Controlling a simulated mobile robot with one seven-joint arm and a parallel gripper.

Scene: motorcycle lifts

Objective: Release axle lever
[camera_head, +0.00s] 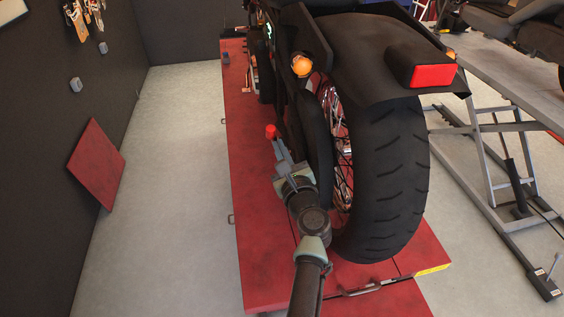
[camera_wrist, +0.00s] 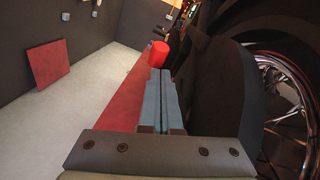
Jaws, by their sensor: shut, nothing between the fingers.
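A red knob (camera_head: 271,131), seemingly the end of the axle lever, shows beside the motorcycle (camera_head: 390,170) on its left side. It also shows in the wrist view as a red cylinder (camera_wrist: 158,54) just beyond my fingertips. The rest of the lever is hidden or too dark to make out. My gripper (camera_head: 278,146) is shut with its two blue-grey fingers together, left of the rear wheel. In the wrist view my gripper (camera_wrist: 161,76) points at the knob. I cannot tell whether the fingertips touch it.
The motorcycle stands on a red lift platform (camera_head: 250,240). Its spoked rear wheel (camera_wrist: 290,110) is close on the right of my gripper. A red panel (camera_head: 97,163) leans at the dark left wall. Grey floor (camera_head: 180,160) lies clear on the left. Another lift (camera_head: 500,150) stands at right.

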